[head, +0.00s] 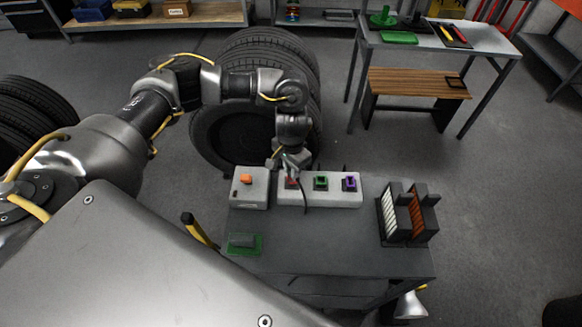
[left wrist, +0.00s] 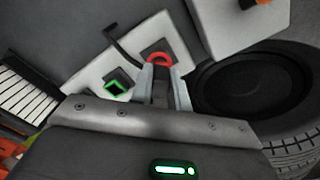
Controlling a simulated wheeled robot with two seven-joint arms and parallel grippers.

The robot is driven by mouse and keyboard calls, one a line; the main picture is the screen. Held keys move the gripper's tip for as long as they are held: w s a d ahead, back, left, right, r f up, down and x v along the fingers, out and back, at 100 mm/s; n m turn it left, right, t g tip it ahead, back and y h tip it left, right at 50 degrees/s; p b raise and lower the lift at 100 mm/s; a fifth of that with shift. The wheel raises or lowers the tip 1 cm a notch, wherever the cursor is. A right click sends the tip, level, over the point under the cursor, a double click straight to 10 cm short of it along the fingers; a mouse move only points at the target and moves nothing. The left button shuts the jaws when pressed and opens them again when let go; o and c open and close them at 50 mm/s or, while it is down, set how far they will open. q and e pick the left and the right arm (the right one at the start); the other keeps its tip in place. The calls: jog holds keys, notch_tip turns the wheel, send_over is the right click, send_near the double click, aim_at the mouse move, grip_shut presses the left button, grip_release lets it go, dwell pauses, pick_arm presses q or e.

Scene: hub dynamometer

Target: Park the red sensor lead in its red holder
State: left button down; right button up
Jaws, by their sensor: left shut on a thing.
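My left gripper (head: 290,172) is shut on the red sensor lead, over the left end of a long white block (head: 333,201). The lead's dark cable (head: 304,198) hangs in front of that block and also shows in the left wrist view (left wrist: 122,47). A red ring (left wrist: 161,58) shows at the fingertips in the left wrist view, against a dark square plate on the block. The red holder (head: 291,184) is mostly hidden by the gripper. I cannot tell whether the lead is seated. My right gripper is not seen.
Green (head: 321,183) and purple (head: 349,184) holders sit right along the block. A grey box with an orange knob (head: 246,179) stands to its left. A dark rack (head: 409,213) stands at the table's right. A tire (head: 262,60) stands behind. The table middle is clear.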

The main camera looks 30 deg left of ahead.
pick_arm(q)
jog(key=shift+f, duration=0.3)
jog(key=c, duration=1.3)
grip_release()
jog(key=shift+r, duration=0.1)
jog(key=shift+o, duration=0.2)
notch_tip(320, 180, up, 11)
jog(key=shift+f+b, duration=0.1)
jog(key=shift+b, duration=0.2)
